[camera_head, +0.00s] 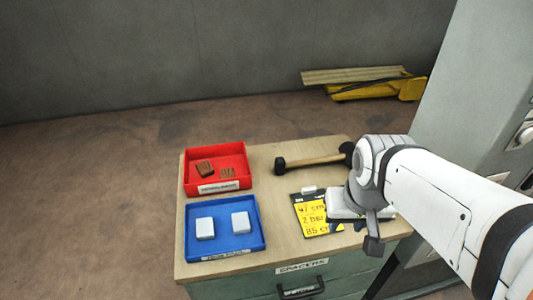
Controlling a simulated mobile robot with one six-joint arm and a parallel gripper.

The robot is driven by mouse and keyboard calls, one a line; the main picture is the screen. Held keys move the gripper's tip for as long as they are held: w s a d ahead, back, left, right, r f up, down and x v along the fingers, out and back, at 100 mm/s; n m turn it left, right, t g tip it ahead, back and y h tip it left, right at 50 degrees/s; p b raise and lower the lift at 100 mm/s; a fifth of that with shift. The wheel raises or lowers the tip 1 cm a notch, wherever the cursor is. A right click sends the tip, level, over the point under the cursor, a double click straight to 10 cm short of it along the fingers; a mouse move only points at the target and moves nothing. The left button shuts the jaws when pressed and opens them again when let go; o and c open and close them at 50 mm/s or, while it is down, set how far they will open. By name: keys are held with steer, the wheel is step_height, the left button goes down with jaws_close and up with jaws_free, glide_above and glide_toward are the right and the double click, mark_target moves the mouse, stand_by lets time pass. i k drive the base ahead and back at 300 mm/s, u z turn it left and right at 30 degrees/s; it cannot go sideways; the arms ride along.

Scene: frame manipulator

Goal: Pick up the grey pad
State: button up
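Two light grey pads lie apart in the blue tray (225,252) at the front left of the cabinet top. The left pad (205,228) is near the tray's left wall and the right pad (241,225) is right of its middle. My gripper (368,240) is at the right side of the cabinet top, over the right edge of the clipboard and well to the right of both pads. One dark finger shows pointing down. The rest of the gripper is hidden by the wrist, so its opening cannot be seen.
A red tray (243,155) with brown blocks stands behind the blue tray. A clipboard with a yellow note (317,218) lies beside my gripper. A grey cabinet (470,110) stands at the right. Bare wood separates blue tray and clipboard.

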mark_target(241, 224)
steer(key=z, duration=0.4)
steer(key=k, duration=1.85)
steer(key=u, duration=0.75)
steer(key=i, duration=1.7)
steer(key=u, duration=0.05)
